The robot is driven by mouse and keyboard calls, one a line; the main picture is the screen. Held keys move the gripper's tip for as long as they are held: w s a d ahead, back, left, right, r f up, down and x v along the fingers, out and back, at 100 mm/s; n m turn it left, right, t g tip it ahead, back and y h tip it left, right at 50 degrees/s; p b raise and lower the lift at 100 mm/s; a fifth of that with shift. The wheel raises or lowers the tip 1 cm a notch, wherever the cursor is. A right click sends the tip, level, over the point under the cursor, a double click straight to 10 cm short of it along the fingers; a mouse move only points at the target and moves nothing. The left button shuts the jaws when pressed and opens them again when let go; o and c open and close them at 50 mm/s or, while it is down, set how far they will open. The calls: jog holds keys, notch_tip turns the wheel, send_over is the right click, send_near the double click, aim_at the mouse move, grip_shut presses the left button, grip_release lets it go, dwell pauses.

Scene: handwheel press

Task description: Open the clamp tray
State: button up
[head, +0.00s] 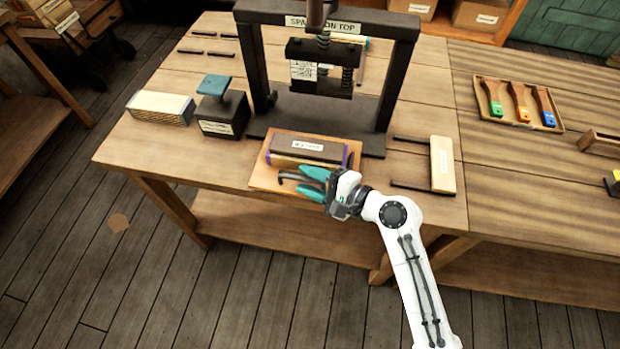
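The clamp tray, a flat orange-brown wooden board (262,179), lies at the front of the dark press on the bench. A brown block with purple edges and a white label (308,148) sits on it. A dark curved handle (287,176) shows at the tray's front. My gripper (292,181) is at this front edge, coming from the right. Its two teal fingers are apart, one above and one below the handle in the picture. Whether they touch the handle cannot be told. My gripper hides part of the tray's front right.
The press frame (400,75) with its screw (322,42) stands behind the tray. A dark block with a teal top (222,110) and a pale stack (160,107) are left. A pale wooden bar (442,165) is right. A brush tray (486,112) lies farther right.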

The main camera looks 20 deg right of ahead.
jog(key=b+v, duration=0.1)
jog(key=v, duration=0.9)
jog(key=shift+s+d+b, duration=0.15)
jog(key=shift+s+b, duration=0.1)
jog(key=shift+b, duration=0.05)
jog(key=s+d+f+n+g+h, duration=0.1)
jog(key=s+f+n+g+h, duration=0.4)
jog(key=s+f+n, duration=0.4)
jog(key=s+d+n+g+h, duration=0.5)
jog(key=s+d+n+g, duration=0.1)
jog(key=s, duration=0.5)
jog(key=shift+d+f+n, duration=0.4)
jog(key=shift+d, duration=0.25)
